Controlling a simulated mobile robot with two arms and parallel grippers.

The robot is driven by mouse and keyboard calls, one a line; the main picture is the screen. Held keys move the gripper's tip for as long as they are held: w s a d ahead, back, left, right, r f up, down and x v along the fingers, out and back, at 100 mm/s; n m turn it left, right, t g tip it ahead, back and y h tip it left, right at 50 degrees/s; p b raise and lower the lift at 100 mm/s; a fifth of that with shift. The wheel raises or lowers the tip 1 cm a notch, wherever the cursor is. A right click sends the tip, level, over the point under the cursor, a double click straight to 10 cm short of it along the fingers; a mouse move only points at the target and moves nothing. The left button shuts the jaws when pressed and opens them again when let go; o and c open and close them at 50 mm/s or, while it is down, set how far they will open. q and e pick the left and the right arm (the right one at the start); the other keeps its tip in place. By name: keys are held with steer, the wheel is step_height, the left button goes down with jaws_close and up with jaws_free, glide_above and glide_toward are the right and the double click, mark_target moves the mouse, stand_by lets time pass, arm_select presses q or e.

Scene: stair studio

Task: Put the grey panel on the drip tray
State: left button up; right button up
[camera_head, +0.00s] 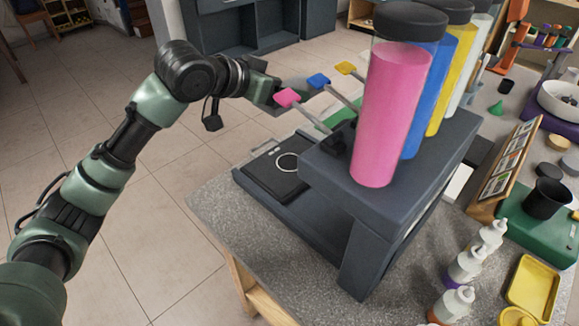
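A dark grey square panel (262,176) with a pale ring on it lies at the left end of the long dark drip tray (300,226), under the front of the dispenser stand. It looks flat, but I cannot tell whether it is fully seated. My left gripper (270,92) is above and beyond the panel, apart from it, close to the pink lever. Its fingers are small and partly hidden, so I cannot tell whether they are open or hold anything. My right gripper is not in view.
The dark stand (345,185) carries tall pink (390,115), blue, yellow and clear cylinders with levers jutting left. White bottles (467,265), a yellow tray (533,288) and a black cup (546,199) stand at right. The speckled tabletop (240,232) is bare at front left.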

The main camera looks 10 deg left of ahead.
mark_target(285, 165)
arm_select(q)
steer(key=shift+w+r, duration=0.1)
steer(key=shift+r, duration=0.15)
step_height(285, 165, down, 20)
steer(key=shift+r+b, duration=0.2)
steer(key=shift+b, duration=0.15)
steer(key=o, duration=1.5)
steer(key=shift+f, duration=0.1)
steer(key=shift+c, duration=0.2)
